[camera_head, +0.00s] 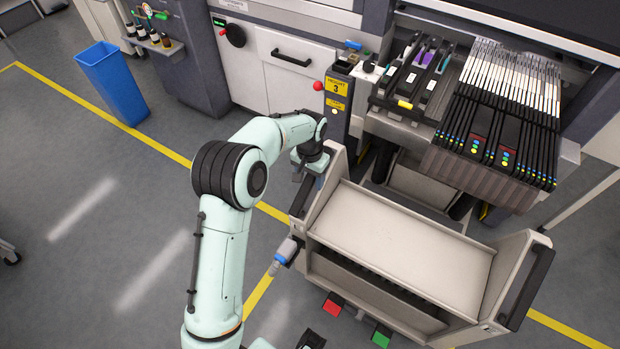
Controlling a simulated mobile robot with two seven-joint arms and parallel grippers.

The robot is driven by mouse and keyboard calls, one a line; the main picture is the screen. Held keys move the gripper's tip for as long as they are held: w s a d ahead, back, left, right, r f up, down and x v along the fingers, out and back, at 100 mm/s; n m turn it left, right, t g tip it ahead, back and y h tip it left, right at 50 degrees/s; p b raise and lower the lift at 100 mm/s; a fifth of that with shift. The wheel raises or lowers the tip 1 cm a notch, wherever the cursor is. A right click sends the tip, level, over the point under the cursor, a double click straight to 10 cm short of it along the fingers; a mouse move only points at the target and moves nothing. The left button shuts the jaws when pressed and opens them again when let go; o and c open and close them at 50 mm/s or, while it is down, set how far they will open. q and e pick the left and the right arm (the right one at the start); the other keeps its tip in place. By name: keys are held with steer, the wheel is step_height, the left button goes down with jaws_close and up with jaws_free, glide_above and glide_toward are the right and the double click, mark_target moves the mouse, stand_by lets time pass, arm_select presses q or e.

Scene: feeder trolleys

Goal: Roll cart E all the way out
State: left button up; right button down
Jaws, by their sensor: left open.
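A beige-grey cart (395,245) stands in front of the machine's feeder bank, with an empty flat top and dark bar handles on its left (301,196) and right (528,288) ends. No letter E is readable on it. Red (332,305) and green (381,336) pedals show at its foot. My left gripper (308,178) is open at the upper end of the cart's left handle. The wrist partly hides its fingers, and I cannot tell whether they touch or surround the handle.
A dark post with yellow labels (338,95) and a red knob (317,86) stands behind the left handle. The feeder bank (500,130) is behind the cart. A blue bin (113,84) stands at the left. Grey floor with yellow lines is clear left of the cart.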

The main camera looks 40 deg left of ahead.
arm_select(q)
steer(key=shift+f, duration=0.25)
jaws_close()
